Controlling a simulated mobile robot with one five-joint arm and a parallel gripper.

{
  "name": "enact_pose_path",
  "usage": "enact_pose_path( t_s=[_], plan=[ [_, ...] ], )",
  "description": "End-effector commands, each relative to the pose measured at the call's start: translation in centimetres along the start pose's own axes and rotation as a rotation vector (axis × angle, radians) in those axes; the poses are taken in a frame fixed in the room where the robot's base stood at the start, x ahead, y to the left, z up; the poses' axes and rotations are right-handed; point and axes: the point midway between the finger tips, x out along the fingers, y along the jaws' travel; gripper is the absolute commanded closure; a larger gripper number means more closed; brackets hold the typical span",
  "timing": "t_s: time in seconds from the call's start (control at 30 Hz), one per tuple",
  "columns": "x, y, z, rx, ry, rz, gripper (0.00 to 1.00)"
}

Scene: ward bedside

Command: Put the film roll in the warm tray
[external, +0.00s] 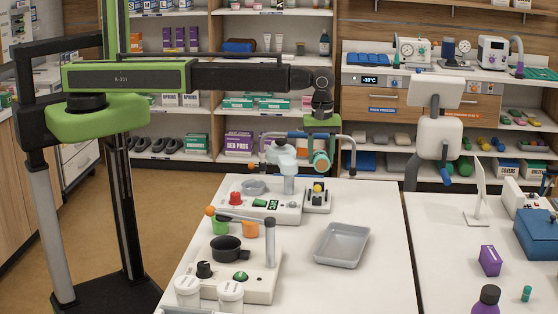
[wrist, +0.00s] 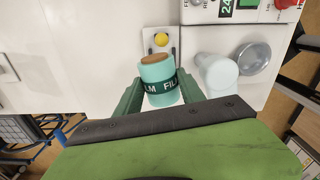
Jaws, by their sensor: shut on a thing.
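The film roll (wrist: 158,73) is a teal cylinder with a tan end and a dark band with white lettering. My gripper (wrist: 160,88) is shut on it, with a green finger on each side. In the external view my gripper (external: 322,140) hangs at the end of the arm, and the film roll (external: 321,161) shows below it, above the table's far edge. A shallow grey tray (external: 342,258) lies on the white table, nearer the camera than the roll. It looks empty. No label on it can be read, so I cannot tell whether it is warm.
A small unit with a yellow knob (external: 317,197) stands near the roll. Left of it are a white device with a red knob (external: 236,198), a metal bowl (external: 253,187) and a dark pot (external: 228,250). A second table (external: 450,250) carries a purple box (external: 490,260).

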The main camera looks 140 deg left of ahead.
Motion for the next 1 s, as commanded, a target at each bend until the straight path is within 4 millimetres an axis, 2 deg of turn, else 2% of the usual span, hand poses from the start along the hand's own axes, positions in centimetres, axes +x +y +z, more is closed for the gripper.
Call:
enact_pose_path(
  t_s=[0.03,0.17,0.27,0.37,0.47,0.5,0.6,0.7,0.83,1.0],
  plan=[
    [-0.1,0.1,1.4,-0.013,-0.001,0.000,0.99],
    [-0.3,-0.1,4.5,-0.034,-0.001,0.000,0.99],
    [-0.6,-0.6,7.6,-0.037,-0.001,0.000,0.99],
    [-0.8,-1.4,11.6,-0.024,-0.001,0.000,0.99],
    [-1.2,-2.8,16.6,0.012,-0.002,0.000,0.99],
    [-1.3,-3.5,18.6,0.035,-0.002,0.000,0.99],
    [-1.6,-5.4,23.1,0.094,-0.002,0.000,0.99],
    [-1.7,-7.1,26.2,0.138,-0.001,0.000,0.99],
    [-1.8,-8.3,28.1,0.166,-0.001,0.000,0.99],
    [-1.6,-8.4,28.4,0.171,-0.001,0.000,0.99]
  ],
)
